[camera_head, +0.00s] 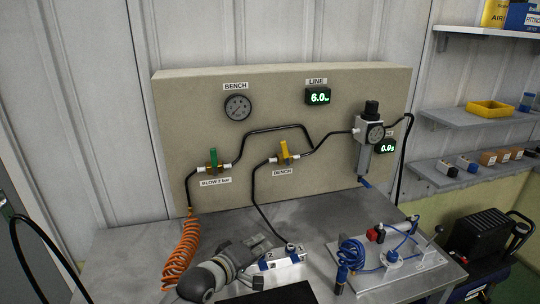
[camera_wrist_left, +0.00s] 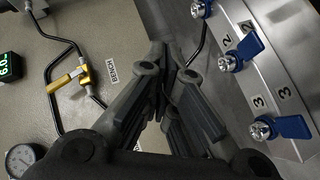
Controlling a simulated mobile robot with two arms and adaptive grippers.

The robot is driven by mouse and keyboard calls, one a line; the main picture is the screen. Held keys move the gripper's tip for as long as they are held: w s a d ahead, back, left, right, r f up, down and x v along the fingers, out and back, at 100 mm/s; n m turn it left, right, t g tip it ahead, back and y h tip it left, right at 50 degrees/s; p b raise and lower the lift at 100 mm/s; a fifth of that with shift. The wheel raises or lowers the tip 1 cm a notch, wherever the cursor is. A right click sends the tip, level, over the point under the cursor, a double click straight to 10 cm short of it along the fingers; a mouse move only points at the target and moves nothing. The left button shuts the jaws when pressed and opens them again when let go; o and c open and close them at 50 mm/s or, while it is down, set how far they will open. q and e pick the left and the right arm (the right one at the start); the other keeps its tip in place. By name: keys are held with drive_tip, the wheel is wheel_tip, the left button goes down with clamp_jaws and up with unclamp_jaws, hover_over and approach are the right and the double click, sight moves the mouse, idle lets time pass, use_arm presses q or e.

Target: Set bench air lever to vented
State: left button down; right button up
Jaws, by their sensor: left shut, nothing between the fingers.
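The bench air lever (camera_head: 283,149) is a yellow handle on a small valve in the black line, above a "BENCH" label (camera_head: 283,171) on the beige panel. The handle stands nearly upright, slightly tilted. It also shows at the left of the left wrist view (camera_wrist_left: 65,81). My left gripper (camera_head: 272,240) is shut and empty, low in front of the panel, below the lever and apart from it. Its fingers fill the middle of the left wrist view (camera_wrist_left: 165,58). My right gripper is in neither view.
A green lever (camera_head: 213,158) labelled "BLOW" stands left of the bench lever. The round BENCH gauge (camera_head: 238,107) and LINE display (camera_head: 318,96), reading 6.0, are above. A manifold with blue levers (camera_wrist_left: 238,53) lies close beside my left gripper. An orange coiled hose (camera_head: 182,250) hangs at left.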

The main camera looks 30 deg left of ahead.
sight(285, 149)
use_arm(q)
drive_tip(key=w+a+r+n+t+y, duration=0.1)
drive_tip(key=w+a+r+n+t, duration=0.15)
drive_tip(key=a+r+n, duration=0.35)
drive_tip(key=w+a+r+n+t+y, duration=0.1)
drive_tip(key=w+a+r+n+t, duration=0.2)
drive_tip(key=r, duration=0.6)
drive_tip(key=shift+m, duration=0.7)
drive_tip(key=shift+d+p+x, duration=0.35)
drive_tip(key=shift+p+x, duration=0.5)
drive_tip(key=shift+x, duration=1.05)
drive_tip(key=shift+d+p+x, duration=0.3)
drive_tip(key=shift+p+x, duration=0.55)
drive_tip(key=shift+x, duration=1.05)
drive_tip(key=shift+d+p+x, duration=0.35)
drive_tip(key=shift+p+x, duration=0.5)
drive_tip(key=shift+x, duration=1.05)
drive_tip(key=shift+a, duration=0.1)
